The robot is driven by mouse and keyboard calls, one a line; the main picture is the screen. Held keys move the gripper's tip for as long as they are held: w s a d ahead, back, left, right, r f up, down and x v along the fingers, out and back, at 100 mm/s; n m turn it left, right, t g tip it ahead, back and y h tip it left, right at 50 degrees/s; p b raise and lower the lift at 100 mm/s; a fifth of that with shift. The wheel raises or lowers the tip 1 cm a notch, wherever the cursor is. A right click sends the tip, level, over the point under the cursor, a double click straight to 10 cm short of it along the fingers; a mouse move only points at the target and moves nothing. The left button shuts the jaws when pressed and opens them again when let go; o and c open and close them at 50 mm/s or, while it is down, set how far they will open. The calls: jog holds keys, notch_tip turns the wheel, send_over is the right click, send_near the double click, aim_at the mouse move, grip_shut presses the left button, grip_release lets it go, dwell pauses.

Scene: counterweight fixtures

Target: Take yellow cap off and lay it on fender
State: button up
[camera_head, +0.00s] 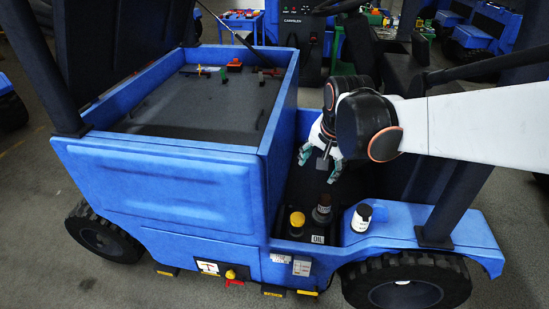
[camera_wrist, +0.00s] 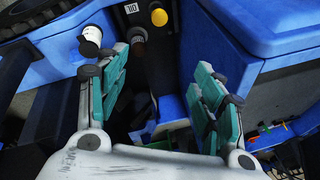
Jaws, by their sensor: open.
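The yellow cap (camera_head: 297,218) sits on a dark neck in the recess beside the blue engine housing; it also shows near the top of the wrist view (camera_wrist: 159,17). The blue fender (camera_head: 400,226) lies to its right over the front wheel, and shows at left in the wrist view (camera_wrist: 57,48). My gripper (camera_head: 320,161) has teal fingers, is open and empty, and hangs over the recess behind the cap. In the wrist view my gripper (camera_wrist: 160,70) has its fingers wide apart, with the cap beyond the fingertips and nothing between them.
A dark-capped container (camera_head: 322,207) stands right beside the yellow cap. A white bottle with a black lid (camera_head: 362,217) stands on the fender's left part. An OIL label (camera_head: 317,239) is in front. A dark post (camera_head: 446,205) rises from the fender; bare fender lies between bottle and post.

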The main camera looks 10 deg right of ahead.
jog(key=w+f+m+g, duration=0.1)
jog(key=w+f+m, duration=0.2)
jog(key=w+f, duration=0.35)
jog(key=m+g, duration=0.3)
jog(key=m, duration=0.6)
send_over(298, 217)
notch_tip(298, 217, down, 25)
notch_tip(298, 217, down, 6)
jog(key=shift+f+b, duration=0.15)
jog(key=shift+b, duration=0.95)
jog(key=shift+f, duration=2.05)
jog(key=c, duration=1)
